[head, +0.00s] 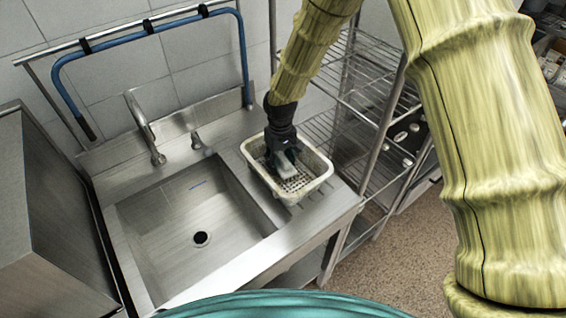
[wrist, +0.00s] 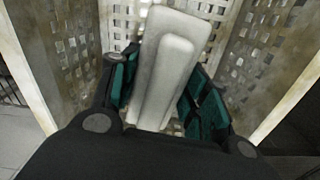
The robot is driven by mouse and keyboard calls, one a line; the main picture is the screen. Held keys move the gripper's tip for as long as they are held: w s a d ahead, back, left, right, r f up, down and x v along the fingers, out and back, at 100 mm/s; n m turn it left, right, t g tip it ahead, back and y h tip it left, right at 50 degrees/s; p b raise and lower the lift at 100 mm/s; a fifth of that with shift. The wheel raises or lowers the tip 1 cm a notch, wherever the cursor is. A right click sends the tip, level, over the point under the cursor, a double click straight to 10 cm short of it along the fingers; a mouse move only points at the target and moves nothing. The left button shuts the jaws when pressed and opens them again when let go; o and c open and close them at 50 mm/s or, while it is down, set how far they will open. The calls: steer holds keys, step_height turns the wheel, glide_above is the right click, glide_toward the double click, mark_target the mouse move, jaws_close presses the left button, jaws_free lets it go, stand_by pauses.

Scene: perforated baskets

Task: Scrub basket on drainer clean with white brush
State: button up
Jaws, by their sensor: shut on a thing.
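A pale perforated basket (head: 319,177) stands on the drainer (head: 319,207) to the right of the sink. Brownish dirt marks its walls, which also show in the wrist view (wrist: 268,52). My gripper (head: 285,157) reaches down inside the basket. Its green-padded fingers (wrist: 160,95) are shut on the white brush (wrist: 168,62), one finger on each side. The brush lies over the perforated basket floor. Its bristles are hidden, and I cannot tell whether they touch the basket.
The steel sink (head: 200,210) with a drain hole is empty, with a faucet (head: 145,130) behind it. A blue hose (head: 150,30) hangs from a rail above. Wire shelving (head: 365,90) stands close on the right. A steel cabinet (head: 50,220) is at the left.

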mark_target(289, 172)
steer(key=shift+s, duration=0.15)
steer(key=shift+s+d+p, duration=0.15)
steer(key=shift+s+d, duration=0.1)
steer(key=shift+s, duration=0.3)
steer(key=shift+s+d+p, duration=0.15)
steer(key=shift+s+d, duration=0.1)
steer(key=shift+s, duration=0.3)
steer(key=shift+s+d+r, duration=0.15)
steer(key=shift+s+d, duration=0.6)
steer(key=shift+s, duration=0.15)
steer(key=shift+w+a, duration=0.8)
steer(key=shift+a, duration=0.2)
steer(key=shift+w+a, duration=0.1)
steer(key=shift+w, duration=0.05)
